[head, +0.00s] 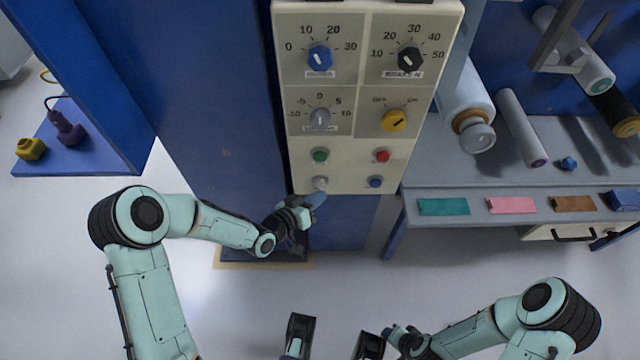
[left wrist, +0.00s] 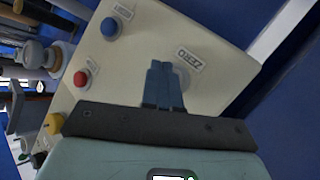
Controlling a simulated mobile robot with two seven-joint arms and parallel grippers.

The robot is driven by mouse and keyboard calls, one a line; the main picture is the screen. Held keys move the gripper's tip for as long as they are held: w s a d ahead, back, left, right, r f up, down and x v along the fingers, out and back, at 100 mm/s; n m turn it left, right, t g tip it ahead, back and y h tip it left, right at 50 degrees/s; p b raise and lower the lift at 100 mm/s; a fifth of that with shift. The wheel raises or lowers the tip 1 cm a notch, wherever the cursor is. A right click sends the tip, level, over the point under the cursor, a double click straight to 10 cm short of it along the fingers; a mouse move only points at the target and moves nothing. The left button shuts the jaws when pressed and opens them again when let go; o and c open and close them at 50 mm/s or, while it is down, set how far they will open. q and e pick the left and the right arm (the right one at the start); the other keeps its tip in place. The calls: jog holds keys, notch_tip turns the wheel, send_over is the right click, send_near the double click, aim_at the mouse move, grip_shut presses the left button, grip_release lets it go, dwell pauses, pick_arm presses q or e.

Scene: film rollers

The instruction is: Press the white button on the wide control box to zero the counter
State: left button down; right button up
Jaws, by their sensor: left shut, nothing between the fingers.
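The wide control box (head: 345,170) is a cream panel on a blue column. Its white button (head: 320,183) is at the lower left, below the green button. My left gripper (head: 317,199) is shut and empty, its fingertips just below and in front of the white button. In the left wrist view, the shut fingers (left wrist: 163,85) point at the panel beside the ZERO label (left wrist: 189,59) and hide most of the white button. I cannot tell whether they touch it. My right gripper is low in the head view, by the right wrist (head: 405,340); its fingers are unclear.
The green button (head: 320,155), red button (head: 382,155) and blue button (head: 375,182) are close by. Above them are the yellow knob (head: 395,120) and other dials. A grey bench (head: 440,170) with rollers stands at right. The floor below the box is open.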

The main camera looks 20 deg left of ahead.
pick_arm(q)
jog(key=shift+w, duration=0.15)
jog(key=shift+w+a, duration=0.1)
jog(key=shift+w, duration=0.15)
jog(key=shift+w+a, duration=0.15)
jog(key=shift+w, duration=0.3)
dwell(0.8)
jog(key=shift+s, duration=0.15)
jog(key=shift+s+d, duration=0.25)
jog(key=shift+s, duration=0.45)
jog(key=shift+s+d, duration=0.25)
jog(key=shift+s, duration=0.55)
jog(key=shift+s+d, duration=0.2)
jog(key=shift+s, duration=0.6)
jog(key=shift+s+d, duration=0.25)
jog(key=shift+s, duration=0.55)
